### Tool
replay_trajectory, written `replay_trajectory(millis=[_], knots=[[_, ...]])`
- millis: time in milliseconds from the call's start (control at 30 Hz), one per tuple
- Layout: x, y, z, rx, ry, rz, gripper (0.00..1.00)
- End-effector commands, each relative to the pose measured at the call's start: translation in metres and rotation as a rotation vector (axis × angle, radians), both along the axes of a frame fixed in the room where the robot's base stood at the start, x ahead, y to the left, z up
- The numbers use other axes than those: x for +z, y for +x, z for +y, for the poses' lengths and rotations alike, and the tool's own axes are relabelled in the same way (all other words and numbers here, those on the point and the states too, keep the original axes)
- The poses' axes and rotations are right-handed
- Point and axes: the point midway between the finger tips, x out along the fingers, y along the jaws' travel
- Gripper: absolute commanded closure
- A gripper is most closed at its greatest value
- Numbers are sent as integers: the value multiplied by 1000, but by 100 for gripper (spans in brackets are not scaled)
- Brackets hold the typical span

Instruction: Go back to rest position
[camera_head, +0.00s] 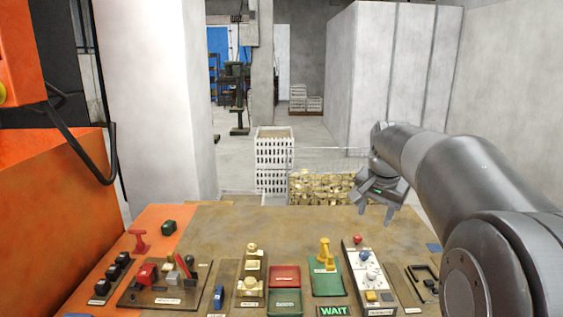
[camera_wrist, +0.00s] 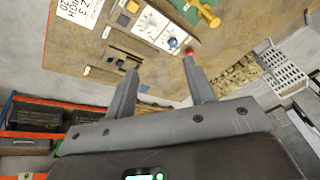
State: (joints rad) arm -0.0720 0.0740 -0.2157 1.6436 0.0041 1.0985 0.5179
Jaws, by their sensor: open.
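My gripper (camera_head: 376,205) is in the air at the right of the head view, above the far right part of the work table (camera_head: 215,235). Its two fingers are apart and nothing shows between them. The wrist view shows the same open fingers (camera_wrist: 160,92) pointing toward the table's edge, with bare floor and table beyond them. My arm reaches in from the right side of the head view.
The table holds a panel with knobs and a red button (camera_head: 358,239), a yellow-brass part (camera_head: 324,252) on a green plate, red and green trays, and a WAIT sign (camera_head: 334,311). White crates (camera_head: 273,150) and a basket of brass parts (camera_head: 330,186) stand beyond. An orange machine (camera_head: 50,200) is left.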

Motion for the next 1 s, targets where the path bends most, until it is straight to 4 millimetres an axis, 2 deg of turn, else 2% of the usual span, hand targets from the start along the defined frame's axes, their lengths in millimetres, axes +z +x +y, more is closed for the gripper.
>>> replay_trajectory(millis=[33, 200, 367, 567, 700, 833, 1000], knots=[[4, -19, 4, 31, 1, -12, 51], [5, -77, 19, 151, -11, -40, 51], [-2, -131, 35, 266, -36, -67, 51], [-22, -197, 52, 404, -86, -102, 51], [-44, -240, 62, 498, -132, -123, 51], [-64, -270, 69, 564, -170, -136, 51], [-79, -289, 72, 611, -202, -145, 51]])
